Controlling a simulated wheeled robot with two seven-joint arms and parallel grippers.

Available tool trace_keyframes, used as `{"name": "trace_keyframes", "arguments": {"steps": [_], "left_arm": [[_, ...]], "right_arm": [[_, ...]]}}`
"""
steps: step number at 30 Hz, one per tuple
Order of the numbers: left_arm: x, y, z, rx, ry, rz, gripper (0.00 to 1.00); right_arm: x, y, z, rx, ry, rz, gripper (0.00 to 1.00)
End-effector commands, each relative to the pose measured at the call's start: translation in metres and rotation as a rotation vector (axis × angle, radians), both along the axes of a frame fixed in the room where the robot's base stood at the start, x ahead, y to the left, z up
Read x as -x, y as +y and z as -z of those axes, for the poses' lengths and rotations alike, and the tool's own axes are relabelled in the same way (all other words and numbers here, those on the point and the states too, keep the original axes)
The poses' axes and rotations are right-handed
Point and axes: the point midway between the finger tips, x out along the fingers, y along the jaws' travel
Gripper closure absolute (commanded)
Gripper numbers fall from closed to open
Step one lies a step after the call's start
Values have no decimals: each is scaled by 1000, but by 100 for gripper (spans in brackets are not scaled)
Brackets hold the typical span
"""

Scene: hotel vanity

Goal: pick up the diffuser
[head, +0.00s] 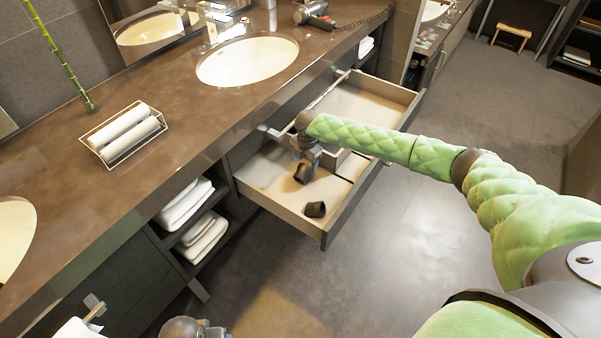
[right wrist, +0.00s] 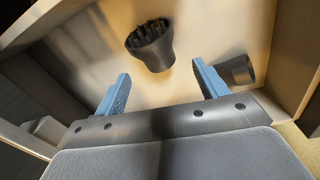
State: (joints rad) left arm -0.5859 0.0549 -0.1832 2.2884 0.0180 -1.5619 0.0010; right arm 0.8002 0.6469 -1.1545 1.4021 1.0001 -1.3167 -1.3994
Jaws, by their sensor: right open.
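The diffuser (right wrist: 150,45) is a black cup with prongs on its wide rim, lying on the floor of the open drawer in the right wrist view. In the head view it appears as a dark cup (head: 303,174) just under my right gripper (head: 308,156). In the right wrist view my right gripper (right wrist: 158,92) is open. Its two blue fingers stand apart, with the diffuser beyond their tips, roughly between them. Nothing is held. My left gripper's fingers do not show.
A second dark attachment, hollow and smooth (right wrist: 238,70), lies close to the diffuser, by the drawer wall; it also shows in the head view (head: 315,210). The drawer (head: 344,215) has side walls and dividers around my gripper. The counter (head: 150,85) overhangs behind.

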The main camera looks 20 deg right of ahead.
Motion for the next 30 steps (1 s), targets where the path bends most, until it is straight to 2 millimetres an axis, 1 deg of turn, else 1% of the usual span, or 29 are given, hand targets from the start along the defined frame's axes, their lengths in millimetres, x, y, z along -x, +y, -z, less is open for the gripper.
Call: {"name": "trace_keyframes", "arguments": {"steps": [3,6,10,15,19,23,29,30], "left_arm": [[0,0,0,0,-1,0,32],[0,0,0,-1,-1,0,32],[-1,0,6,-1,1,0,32],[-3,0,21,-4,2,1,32],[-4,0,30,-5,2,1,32],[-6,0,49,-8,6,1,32],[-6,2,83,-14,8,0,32],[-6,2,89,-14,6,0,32]], "right_arm": [[-1,1,0,0,-13,-103,28],[-2,2,0,3,-16,-152,28],[-2,2,7,5,-15,-167,28],[-3,3,22,5,-16,-166,28],[-3,5,28,4,-15,-166,28],[-2,8,38,6,-15,-166,28],[-1,13,55,6,-15,-165,28],[-2,13,61,6,-14,-164,28]]}}
